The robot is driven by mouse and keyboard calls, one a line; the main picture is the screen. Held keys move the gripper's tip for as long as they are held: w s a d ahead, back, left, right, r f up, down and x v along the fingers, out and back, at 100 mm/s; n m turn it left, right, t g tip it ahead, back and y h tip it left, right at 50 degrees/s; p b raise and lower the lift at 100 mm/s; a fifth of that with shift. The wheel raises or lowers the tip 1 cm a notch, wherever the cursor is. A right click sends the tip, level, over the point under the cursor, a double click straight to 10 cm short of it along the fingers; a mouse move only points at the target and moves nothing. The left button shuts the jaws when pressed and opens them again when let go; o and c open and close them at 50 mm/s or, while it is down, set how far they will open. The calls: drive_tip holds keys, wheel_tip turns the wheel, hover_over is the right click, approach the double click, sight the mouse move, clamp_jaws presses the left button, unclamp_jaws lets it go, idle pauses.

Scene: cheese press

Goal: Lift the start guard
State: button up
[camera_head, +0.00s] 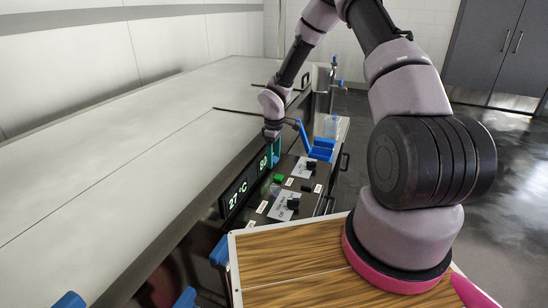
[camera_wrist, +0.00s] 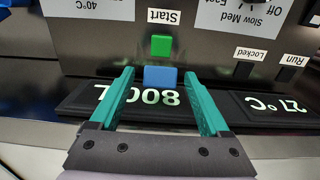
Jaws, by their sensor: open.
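In the wrist view, a small blue block (camera_wrist: 160,77), which may be the start guard or its tab, sits just below a green button (camera_wrist: 161,45). The Start label (camera_wrist: 163,16) is beyond the button, with its text upside down. My gripper (camera_wrist: 160,73) is open, its two teal fingers on either side of the blue block, with gaps on both sides. I cannot tell whether a clear cover lies over the button. In the head view, my gripper (camera_head: 274,152) is at the control panel, and a green button (camera_head: 278,178) shows just below it. The blue block is not clear there.
Digital displays (camera_head: 238,193) run along the panel beside the large pale machine top (camera_head: 120,140). Labels and dark knobs (camera_head: 293,203) cover the panel. Blue parts (camera_head: 318,148) stand right of my gripper. A wood-topped surface (camera_head: 290,270) is in the foreground.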

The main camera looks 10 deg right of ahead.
clamp_jaws()
drive_tip(key=shift+w+a+g+h, duration=0.3)
drive_tip(key=shift+a+g+h, duration=0.1)
drive_tip(key=shift+a+h, duration=0.15)
drive_tip(key=shift+w+a+g+h, duration=0.25)
drive_tip(key=shift+g+h, duration=0.15)
drive_tip(key=shift+h, duration=0.25)
unclamp_jaws()
drive_tip(key=shift+r, duration=0.1)
drive_tip(key=v, duration=1)
drive_tip(key=shift+r, duration=0.3)
drive_tip(key=shift+w+a, duration=0.1)
